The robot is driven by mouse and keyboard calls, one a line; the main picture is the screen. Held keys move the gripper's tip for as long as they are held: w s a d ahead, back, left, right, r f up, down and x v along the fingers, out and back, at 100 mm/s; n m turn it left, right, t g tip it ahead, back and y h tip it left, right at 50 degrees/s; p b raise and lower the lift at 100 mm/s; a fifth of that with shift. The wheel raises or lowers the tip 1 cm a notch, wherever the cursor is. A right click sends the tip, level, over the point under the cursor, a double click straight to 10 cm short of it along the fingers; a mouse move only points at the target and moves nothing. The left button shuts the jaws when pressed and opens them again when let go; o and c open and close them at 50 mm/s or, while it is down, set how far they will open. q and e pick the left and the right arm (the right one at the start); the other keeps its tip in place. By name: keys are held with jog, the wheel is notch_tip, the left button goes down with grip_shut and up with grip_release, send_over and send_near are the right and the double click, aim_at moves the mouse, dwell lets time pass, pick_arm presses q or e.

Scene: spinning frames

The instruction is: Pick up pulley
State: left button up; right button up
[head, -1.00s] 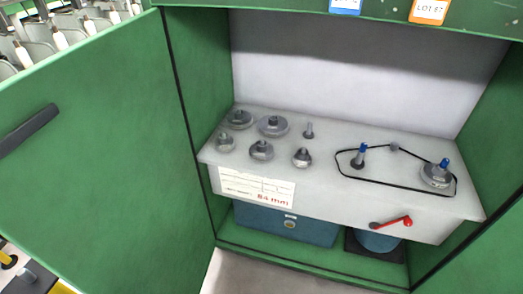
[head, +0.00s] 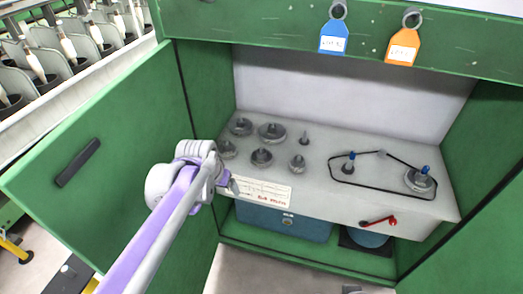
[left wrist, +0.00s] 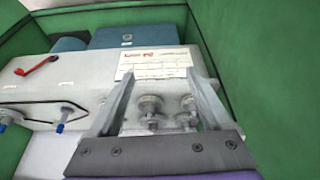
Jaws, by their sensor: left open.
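Several grey pulleys stand on the left of a grey shelf inside a green cabinet. They include a large one (head: 272,132), a back left one (head: 241,126), a front middle one (head: 261,157), a front left one (head: 228,149) and a small one (head: 297,163). Which one is meant I cannot tell. My left gripper (head: 232,186) is at the shelf's front left edge, beside the label. In the left wrist view its open fingers (left wrist: 158,100) frame some pulleys, one of them (left wrist: 151,106) between the fingers; nothing is held. My right gripper is not in view.
A black belt (head: 380,185) loops around two blue-topped posts, one with a pulley (head: 419,180), at the shelf's right. A red handle (head: 378,221) sticks out in front. The open green door (head: 100,150) stands left. A blue box (head: 285,222) sits below.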

pick_arm(q)
jog(key=w+d+r+m+p, duration=0.1)
jog(key=w+d+r+p, duration=0.1)
jog(key=w, duration=0.4)
jog(key=w+d+r+p, duration=0.2)
jog(key=w, duration=0.4)
jog(key=m+p, duration=0.1)
jog(key=p, duration=0.3)
send_near(261, 150)
jog(key=shift+h, duration=0.4)
jog(key=x, duration=0.9)
jog(key=shift+w+a+f, duration=0.1)
jog(key=shift+a+f, duration=0.2)
grip_shut()
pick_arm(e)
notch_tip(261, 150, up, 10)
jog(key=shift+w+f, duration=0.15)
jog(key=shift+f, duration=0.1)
